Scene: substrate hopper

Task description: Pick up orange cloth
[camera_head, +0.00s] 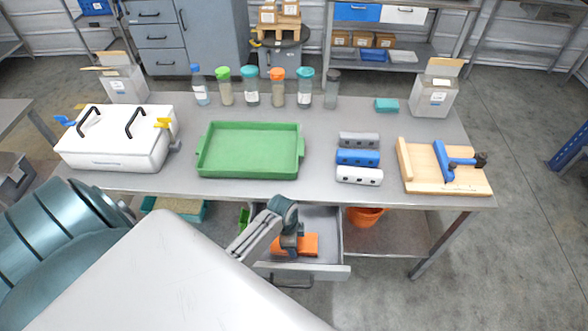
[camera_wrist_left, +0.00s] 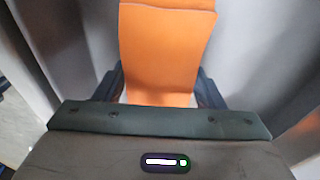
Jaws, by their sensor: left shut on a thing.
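The orange cloth (camera_head: 311,244) lies in the open drawer (camera_head: 330,269) below the front edge of the table. In the left wrist view the orange cloth (camera_wrist_left: 165,45) runs from the top edge down between the two dark fingers. My left gripper (camera_head: 293,248) reaches down into the drawer and is shut on the orange cloth; it also shows in the left wrist view (camera_wrist_left: 160,92). The gripper hides part of the cloth in the head view. My right gripper is not in view.
Grey drawer walls stand close around my left gripper. On the table (camera_head: 240,190) above are a green tray (camera_head: 250,180), a white box (camera_head: 110,160), several bottles and a wooden board (camera_head: 465,188). An orange bucket (camera_head: 365,217) stands on the shelf right of the drawer.

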